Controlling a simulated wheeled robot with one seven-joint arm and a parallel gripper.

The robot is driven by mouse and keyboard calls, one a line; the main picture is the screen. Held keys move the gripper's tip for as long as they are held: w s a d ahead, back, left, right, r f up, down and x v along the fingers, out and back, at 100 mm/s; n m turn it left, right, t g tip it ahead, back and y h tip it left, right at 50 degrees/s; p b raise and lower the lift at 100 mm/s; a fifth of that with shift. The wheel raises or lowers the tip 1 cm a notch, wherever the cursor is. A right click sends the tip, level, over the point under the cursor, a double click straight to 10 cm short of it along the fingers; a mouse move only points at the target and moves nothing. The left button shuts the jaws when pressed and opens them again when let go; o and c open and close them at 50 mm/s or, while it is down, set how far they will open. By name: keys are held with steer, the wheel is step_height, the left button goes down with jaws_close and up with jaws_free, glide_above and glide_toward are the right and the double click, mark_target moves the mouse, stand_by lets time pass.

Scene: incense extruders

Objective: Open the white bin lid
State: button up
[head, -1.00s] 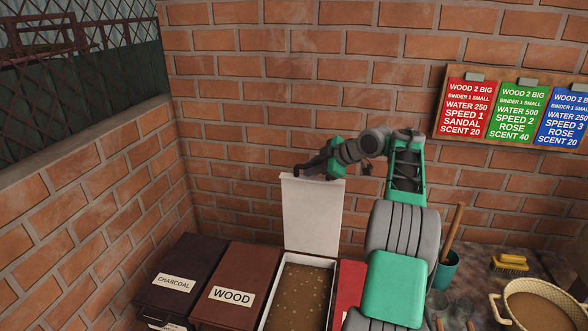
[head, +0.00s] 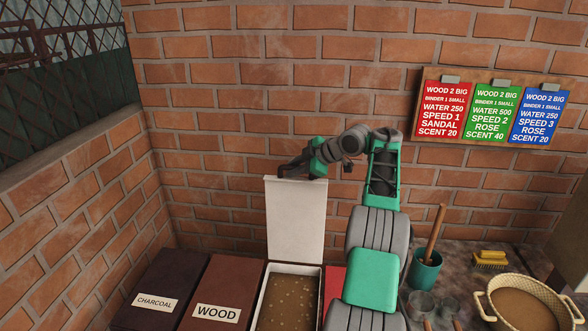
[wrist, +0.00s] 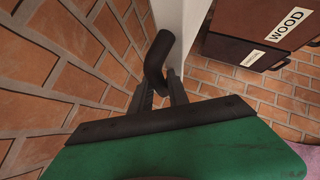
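The white bin (head: 259,299) stands in the row of bins, full of brown speckled powder. Its white lid (head: 297,225) stands upright at the back, swung open. My gripper (head: 290,172) is at the lid's top edge, at its left part. In the wrist view the lid (wrist: 172,20) is a pale panel just beyond my gripper (wrist: 158,95). A dark curved piece (wrist: 157,62) lies by the fingers; whether they are shut on it, I cannot tell.
The charcoal bin (head: 165,270) and wood bin (head: 222,270) stand left, lids closed. A red bin (head: 333,285) is partly hidden by my arm. A green cup (head: 424,272), brush (head: 490,261) and basket (head: 484,307) are right. A brick wall is close behind.

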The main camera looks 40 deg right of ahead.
steer(key=shift+o, duration=1.4)
steer(key=shift+s+f, duration=0.1)
steer(key=v, duration=0.8)
